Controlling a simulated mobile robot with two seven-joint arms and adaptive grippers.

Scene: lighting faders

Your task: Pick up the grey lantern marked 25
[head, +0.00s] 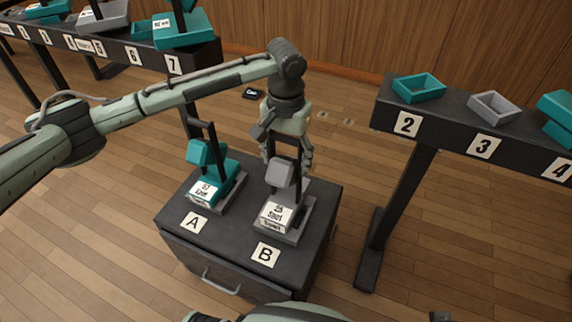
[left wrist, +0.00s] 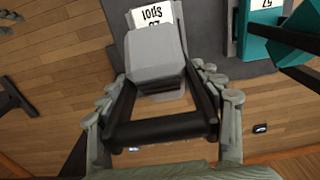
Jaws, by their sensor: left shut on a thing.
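The grey lantern (head: 279,176) stands at place B on the dark cabinet, with a white label that reads "25 Spot". It also shows in the left wrist view (left wrist: 155,62), with its black handle crossing between my fingers. My left gripper (head: 287,150) comes down from above and is shut on the black handle. The lantern is upright in or just over a grey tray; I cannot tell whether its base touches. A teal lantern (head: 207,178) marked 57 stands to the left at place A. My right gripper is not in view.
The dark cabinet (head: 228,262) has a drawer with a handle in front. A numbered shelf (head: 150,58) at back left holds teal and grey pieces. Another shelf (head: 445,128) at right holds small trays.

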